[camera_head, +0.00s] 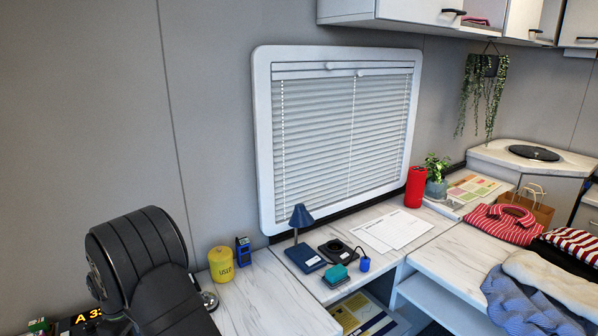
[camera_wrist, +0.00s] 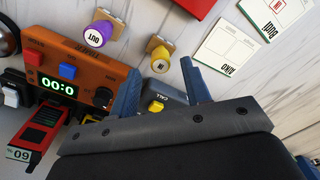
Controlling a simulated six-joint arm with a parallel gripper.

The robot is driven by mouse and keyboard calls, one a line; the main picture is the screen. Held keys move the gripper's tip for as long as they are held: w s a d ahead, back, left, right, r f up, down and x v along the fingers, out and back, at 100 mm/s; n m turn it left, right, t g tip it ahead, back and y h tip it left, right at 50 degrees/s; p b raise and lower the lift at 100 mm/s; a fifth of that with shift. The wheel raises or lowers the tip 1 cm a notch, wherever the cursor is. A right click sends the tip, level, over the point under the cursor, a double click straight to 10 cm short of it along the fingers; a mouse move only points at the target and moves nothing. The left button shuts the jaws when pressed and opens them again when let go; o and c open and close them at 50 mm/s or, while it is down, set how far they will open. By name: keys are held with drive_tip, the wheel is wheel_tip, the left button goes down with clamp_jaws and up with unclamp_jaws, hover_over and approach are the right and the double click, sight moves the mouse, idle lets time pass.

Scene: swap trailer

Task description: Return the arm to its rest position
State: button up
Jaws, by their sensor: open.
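My gripper (camera_wrist: 162,82) shows in the wrist view with its two blue fingers spread apart and nothing between them. A small dark device with a yellow button marked CALL (camera_wrist: 156,106) lies below and between the fingers, apart from them as far as I can tell. In the head view my black arm (camera_head: 140,260) fills the lower left, and the gripper itself is out of that picture.
An orange timer box (camera_wrist: 70,75) with a green display, a purple stamp (camera_wrist: 98,35) and a yellow stamp (camera_wrist: 160,60) stand near the gripper. A yellow canister (camera_head: 221,265), a blue lamp (camera_head: 301,218) and a red speaker (camera_head: 415,187) stand along the counter.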

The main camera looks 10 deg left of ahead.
wheel_tip(320, 180, up, 7)
wheel_tip(320, 180, down, 11)
drive_tip(key=shift+f, duration=0.1)
wheel_tip(320, 180, up, 4)
drive_tip(key=shift+f, duration=0.2)
drive_tip(key=w+d+r, duration=0.6)
drive_tip(key=d+r, duration=0.1)
drive_tip(key=d, duration=0.4)
drive_tip(key=w+d+f+m, duration=0.2)
drive_tip(key=w+d+m, duration=0.2)
drive_tip(key=d, duration=0.6)
drive_tip(key=w+d+f+m, duration=0.3)
drive_tip(key=w+d+m, duration=0.1)
drive_tip(key=d, duration=0.6)
drive_tip(key=w+d+f+m, duration=0.3)
drive_tip(key=w+d, duration=0.3)
drive_tip(key=d, duration=0.4)
drive_tip(key=shift+d+m, duration=0.35)
drive_tip(key=shift+m, duration=0.35)
drive_tip(key=d+f+m, duration=0.1)
drive_tip(key=d, duration=0.3)
drive_tip(key=d+f+m, duration=0.1)
drive_tip(key=d+m, duration=0.1)
drive_tip(key=d, duration=0.2)
drive_tip(key=s+d+f+m, duration=0.1)
drive_tip(key=d, duration=0.3)
drive_tip(key=shift+m, duration=0.4)
